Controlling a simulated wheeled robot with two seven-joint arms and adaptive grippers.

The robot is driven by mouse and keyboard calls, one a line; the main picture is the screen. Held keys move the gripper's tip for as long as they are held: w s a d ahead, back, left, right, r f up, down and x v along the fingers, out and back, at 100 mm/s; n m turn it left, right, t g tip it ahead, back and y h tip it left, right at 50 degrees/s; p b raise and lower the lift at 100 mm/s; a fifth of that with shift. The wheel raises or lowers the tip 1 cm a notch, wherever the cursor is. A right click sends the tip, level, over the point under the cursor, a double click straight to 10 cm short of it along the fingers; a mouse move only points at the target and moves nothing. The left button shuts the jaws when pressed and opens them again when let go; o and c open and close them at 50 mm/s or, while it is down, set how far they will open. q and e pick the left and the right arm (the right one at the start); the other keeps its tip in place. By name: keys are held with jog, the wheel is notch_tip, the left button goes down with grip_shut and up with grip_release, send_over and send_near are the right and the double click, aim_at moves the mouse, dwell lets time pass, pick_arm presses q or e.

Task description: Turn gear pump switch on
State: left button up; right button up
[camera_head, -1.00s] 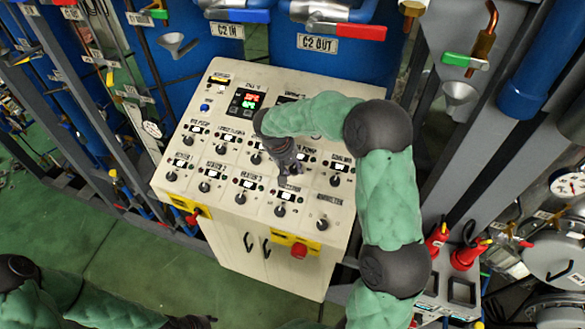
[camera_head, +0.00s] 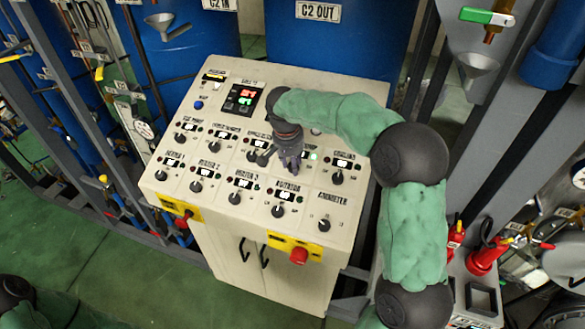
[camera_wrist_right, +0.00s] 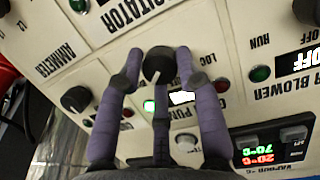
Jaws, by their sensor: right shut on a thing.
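The cream control panel (camera_head: 190,165) stands in the middle of the head view. My right gripper (camera_head: 291,163) reaches down onto its middle row and covers the gear pump switch there. In the right wrist view, which is upside down, the purple fingers of my right gripper (camera_wrist_right: 157,66) are closed around a black knob (camera_wrist_right: 158,62), the gear pump switch. Its white mark points toward the lit display (camera_wrist_right: 182,98). The green lamp (camera_wrist_right: 150,105) beside that display glows; the red lamp (camera_wrist_right: 222,86) looks dark. The gear pump label is partly hidden by the fingers. My left gripper is out of view.
Neighbouring knobs include the agitator knob (camera_head: 278,211) and the ammeter knob (camera_head: 324,223). Blue tanks (camera_head: 345,60) stand behind, and red-capped fittings (camera_head: 484,257) are to the right.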

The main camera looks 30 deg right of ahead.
aim_at(289, 179)
jog(key=shift+s+a+f+m+b, duration=0.15)
jog(key=shift+f+m+b, duration=0.2)
jog(key=shift+m+b, duration=0.25)
jog(key=shift+m, duration=0.3)
jog(key=o, duration=1.1)
jog(key=shift+r, duration=0.15)
jog(key=shift+r, duration=0.1)
jog(key=shift+r, duration=0.4)
notch_tip(289, 179, up, 11)
jog(key=a, duration=0.1)
jog(key=shift+s+a, duration=0.25)
jog(key=shift+s, duration=0.1)
